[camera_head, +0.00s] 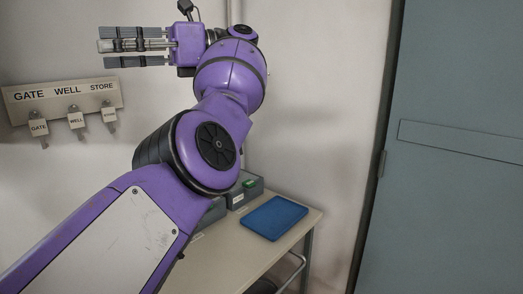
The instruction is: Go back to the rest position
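My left arm, purple with black joints, reaches up from the lower left. My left gripper (120,46) is at the upper left of the head view, with its dark grey fingers pointing left. The fingers are spread apart and look open, with nothing clearly held between them. It is in front of the wall, above the sign with the hanging tags. My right gripper is not in view.
A sign board (66,97) reading GATE, WELL, STORE has tags hanging below it. A table (237,262) bears a blue mat (274,217) and a grey box (244,191) with a green part, partly hidden by my arm. A grey-blue door (455,200) stands at right.

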